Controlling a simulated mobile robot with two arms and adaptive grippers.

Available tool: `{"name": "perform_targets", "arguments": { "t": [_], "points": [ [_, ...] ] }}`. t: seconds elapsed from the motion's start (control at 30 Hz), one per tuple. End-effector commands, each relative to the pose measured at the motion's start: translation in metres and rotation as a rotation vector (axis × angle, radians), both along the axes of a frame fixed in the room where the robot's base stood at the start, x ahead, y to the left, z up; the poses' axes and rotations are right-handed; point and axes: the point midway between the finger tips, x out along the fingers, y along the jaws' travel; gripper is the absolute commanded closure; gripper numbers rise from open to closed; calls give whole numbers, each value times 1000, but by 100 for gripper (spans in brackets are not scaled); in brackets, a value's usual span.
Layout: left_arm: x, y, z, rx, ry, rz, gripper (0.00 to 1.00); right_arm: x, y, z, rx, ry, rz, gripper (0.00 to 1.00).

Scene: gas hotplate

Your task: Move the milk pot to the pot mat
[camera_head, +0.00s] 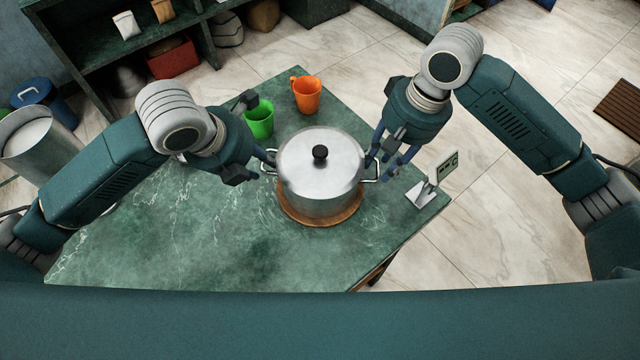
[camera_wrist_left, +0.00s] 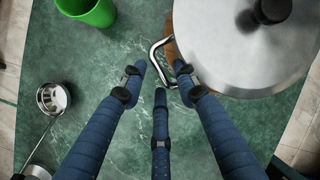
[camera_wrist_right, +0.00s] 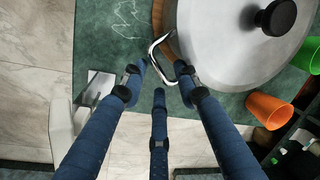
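A large lidded steel pot (camera_head: 319,178), which I take as the milk pot, rests upright on a round brown wooden mat (camera_head: 308,217) on the green table. It has a black lid knob and two wire side handles. My left gripper (camera_head: 258,163) is at the left handle; in the left wrist view (camera_wrist_left: 160,75) its fingers are spread beside the handle loop (camera_wrist_left: 160,58). My right gripper (camera_head: 381,164) is at the right handle; in the right wrist view (camera_wrist_right: 160,75) its fingers are likewise spread by the loop (camera_wrist_right: 160,55). Part of the mat is hidden under the pot.
A green cup (camera_head: 259,119) and an orange mug (camera_head: 306,95) stand behind the pot. A small sign stand (camera_head: 421,194) is at the right edge. A small metal vessel with a long handle (camera_wrist_left: 53,98) shows in the left wrist view. The table's front left is clear.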

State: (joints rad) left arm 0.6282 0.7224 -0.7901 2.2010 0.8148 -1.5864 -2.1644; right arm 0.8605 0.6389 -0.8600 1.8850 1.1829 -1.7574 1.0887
Motion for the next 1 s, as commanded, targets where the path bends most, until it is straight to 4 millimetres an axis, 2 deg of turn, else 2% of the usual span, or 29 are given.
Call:
{"name": "perform_targets", "arguments": {
  "t": [0.17, 0.27, 0.7, 0.83, 1.0],
  "points": [
    [0, 0, 3, -1, -2, 0, 69, 0, 0, 0, 0, 0, 0, 69],
    [-4, 3, 13, -1, -4, -1, 69, 0, 0, 0, 0, 0, 0, 69],
    [-36, 22, 91, 1, -5, 0, 69, 0, 0, 0, 0, 0, 0, 69],
    [-41, 26, 104, 1, -3, 1, 69, 0, 0, 0, 0, 0, 0, 69],
    [-44, 27, 109, 0, -1, 0, 69, 1, -1, 7, 1, -2, -1, 69]
  ]
}}
